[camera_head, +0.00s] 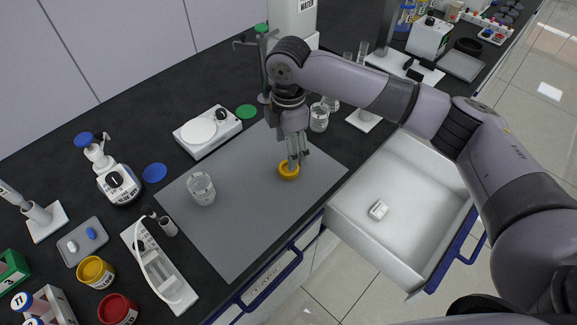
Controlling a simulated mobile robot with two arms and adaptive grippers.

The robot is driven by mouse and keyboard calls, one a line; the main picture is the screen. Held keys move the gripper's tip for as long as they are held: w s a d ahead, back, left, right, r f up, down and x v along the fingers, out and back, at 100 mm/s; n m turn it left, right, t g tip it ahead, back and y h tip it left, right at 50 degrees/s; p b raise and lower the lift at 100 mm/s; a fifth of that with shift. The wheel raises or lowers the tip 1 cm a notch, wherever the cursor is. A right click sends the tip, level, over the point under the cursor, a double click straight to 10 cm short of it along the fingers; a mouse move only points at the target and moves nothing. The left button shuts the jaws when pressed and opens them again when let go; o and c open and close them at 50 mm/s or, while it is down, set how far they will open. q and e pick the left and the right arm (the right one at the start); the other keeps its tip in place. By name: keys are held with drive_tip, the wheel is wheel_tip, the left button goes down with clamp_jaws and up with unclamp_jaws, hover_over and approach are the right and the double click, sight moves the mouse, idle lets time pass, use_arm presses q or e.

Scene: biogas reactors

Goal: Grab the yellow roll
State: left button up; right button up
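The yellow roll (287,175) is a small ring that lies on the grey mat (240,235), near the mat's right side. My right gripper (294,163) comes down over it from above, with its fingers pointing down. One fingertip appears to reach into or just behind the ring's opening. The fingers partly hide the roll, and I cannot tell whether they are closed on it. My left gripper is not in view.
A glass beaker (201,190) stands on the mat left of the roll. A white scale (207,131) is behind. An open white drawer (400,215) with a small white item (378,210) juts out at right. A power strip (160,265) lies at left.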

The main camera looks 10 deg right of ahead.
wheel_tip(320, 180, down, 2)
wheel_tip(320, 180, down, 4)
drive_tip(key=shift+f+p, duration=0.2)
drive_tip(key=shift+p, duration=0.45)
drive_tip(key=shift+f, duration=0.2)
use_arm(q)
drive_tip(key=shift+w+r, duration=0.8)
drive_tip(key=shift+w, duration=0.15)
use_arm(e)
drive_tip(key=shift+c, duration=0.3)
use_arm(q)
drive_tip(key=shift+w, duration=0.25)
use_arm(e)
drive_tip(key=c, duration=1)
